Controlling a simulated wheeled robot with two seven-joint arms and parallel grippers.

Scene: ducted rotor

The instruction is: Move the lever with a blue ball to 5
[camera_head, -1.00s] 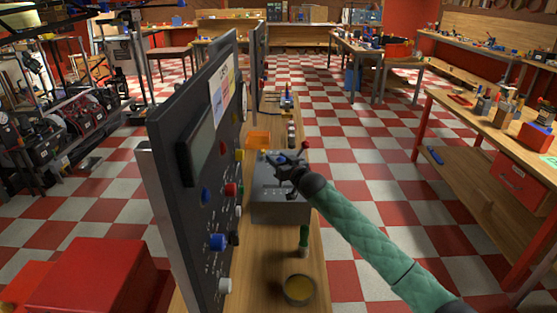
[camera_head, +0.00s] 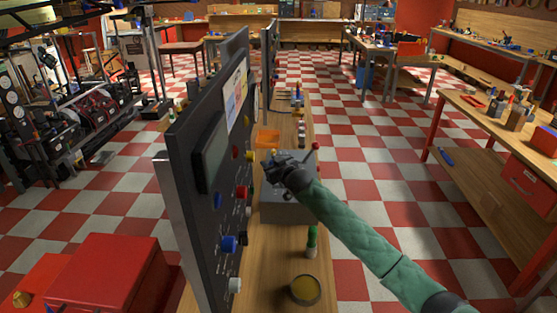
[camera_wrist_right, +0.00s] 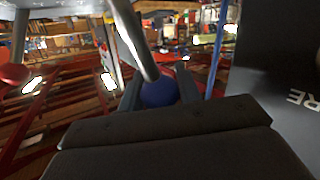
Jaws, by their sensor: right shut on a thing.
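The blue ball (camera_wrist_right: 160,91) on its grey metal lever rod (camera_wrist_right: 136,40) sits between the fingers of my right gripper in the right wrist view. My right gripper (camera_wrist_right: 158,95) is shut on this ball. In the head view my right gripper (camera_head: 272,168) is over the left part of a grey lever box (camera_head: 288,212), close to the upright black panel. There the gripper hides the blue ball and most of the box's top markings, and I cannot read the lever's number. A red-ball lever (camera_head: 315,146) stands at the box's right side. My left gripper is not in view.
The black panel (camera_head: 205,215) with several knobs stands just left of the box on a wooden bench (camera_head: 265,285). An orange bin (camera_head: 267,139) is behind the box. A green-handled tool (camera_head: 311,240) and a round yellow-filled dish (camera_head: 305,290) are in front.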

